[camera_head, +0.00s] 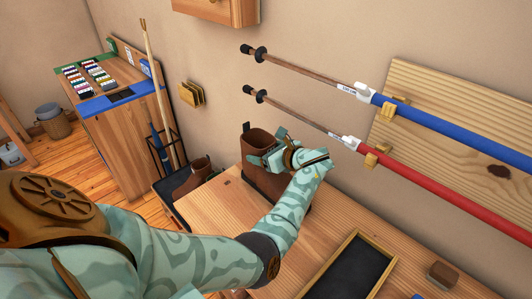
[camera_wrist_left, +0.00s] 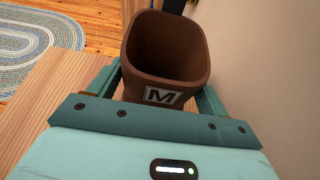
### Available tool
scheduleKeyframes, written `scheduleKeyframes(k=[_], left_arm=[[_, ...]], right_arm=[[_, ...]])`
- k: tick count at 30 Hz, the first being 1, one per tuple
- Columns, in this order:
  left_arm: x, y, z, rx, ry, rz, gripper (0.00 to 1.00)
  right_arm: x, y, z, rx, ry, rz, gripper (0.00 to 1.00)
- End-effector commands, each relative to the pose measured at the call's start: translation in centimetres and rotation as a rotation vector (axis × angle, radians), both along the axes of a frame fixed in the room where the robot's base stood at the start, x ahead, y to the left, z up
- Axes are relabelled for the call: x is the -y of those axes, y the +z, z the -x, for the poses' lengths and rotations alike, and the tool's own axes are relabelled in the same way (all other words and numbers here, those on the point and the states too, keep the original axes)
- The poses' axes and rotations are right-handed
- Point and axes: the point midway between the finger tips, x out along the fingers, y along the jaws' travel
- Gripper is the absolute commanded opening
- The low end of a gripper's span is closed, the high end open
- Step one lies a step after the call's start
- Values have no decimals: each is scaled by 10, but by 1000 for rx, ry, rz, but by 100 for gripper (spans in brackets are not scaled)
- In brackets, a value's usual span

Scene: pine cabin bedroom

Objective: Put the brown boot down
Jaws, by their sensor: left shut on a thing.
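The brown boot (camera_head: 262,182) is upright over the back of the wooden table (camera_head: 226,198), close to the wall. I cannot tell whether its sole touches the tabletop. My left gripper (camera_head: 262,152) is shut on the boot near its upper shaft and hides part of it. In the left wrist view the boot (camera_wrist_left: 166,50) sits between the two fingers, its open top showing and a letter M label on its side. My right gripper is not in view.
A black framed tray (camera_head: 352,272) and a small brown block (camera_head: 443,274) are on the table. Blue and red poles (camera_head: 440,182) hang on the wall. Another brown boot (camera_head: 198,168) stands in a low black rack left of the table. Bare tabletop lies in front of the held boot.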

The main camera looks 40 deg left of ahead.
Motion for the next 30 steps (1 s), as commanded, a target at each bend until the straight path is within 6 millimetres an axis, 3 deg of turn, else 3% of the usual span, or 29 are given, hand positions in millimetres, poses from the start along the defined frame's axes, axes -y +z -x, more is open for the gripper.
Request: scheduleKeyframes(k=[5,6,7,16,25,30], left_arm=[[0,-1,0,0,0,-2,16],[0,-2,0,-1,0,0,89],[0,-2,0,-1,0,0,98],[3,2,0,0,-1,1,100],[52,23,4,1,-2,2,100],[68,29,6,0,-1,1,100]], right_arm=[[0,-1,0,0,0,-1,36],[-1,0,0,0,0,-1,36],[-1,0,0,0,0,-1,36],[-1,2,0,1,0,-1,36],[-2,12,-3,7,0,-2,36],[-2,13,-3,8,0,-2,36]])
